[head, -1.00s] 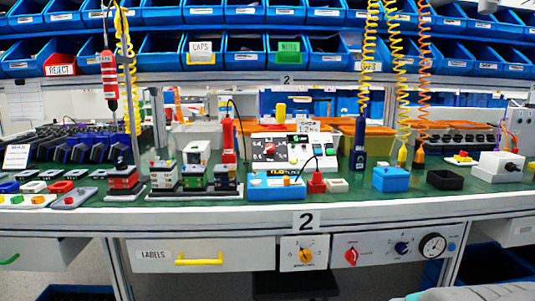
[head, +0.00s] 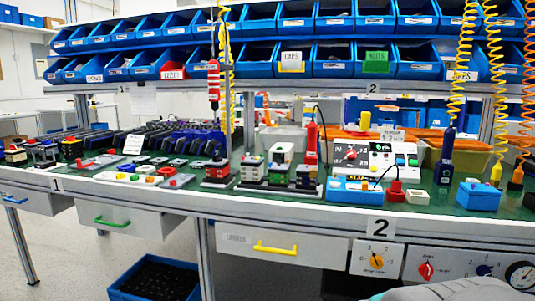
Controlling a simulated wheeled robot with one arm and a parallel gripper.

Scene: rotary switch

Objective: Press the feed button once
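No label reading "feed" can be made out, so I cannot tell which button is the feed button. My gripper is not in view; only a pale part of my own body shows at the bottom right.
The bench's front edge (head: 260,213) runs across the view. Below hang drawers with a green handle (head: 112,222) and a yellow handle (head: 275,248), and a panel with an orange knob (head: 376,261). Blue bins (head: 335,58) fill the shelves above. Coiled cords hang at right.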

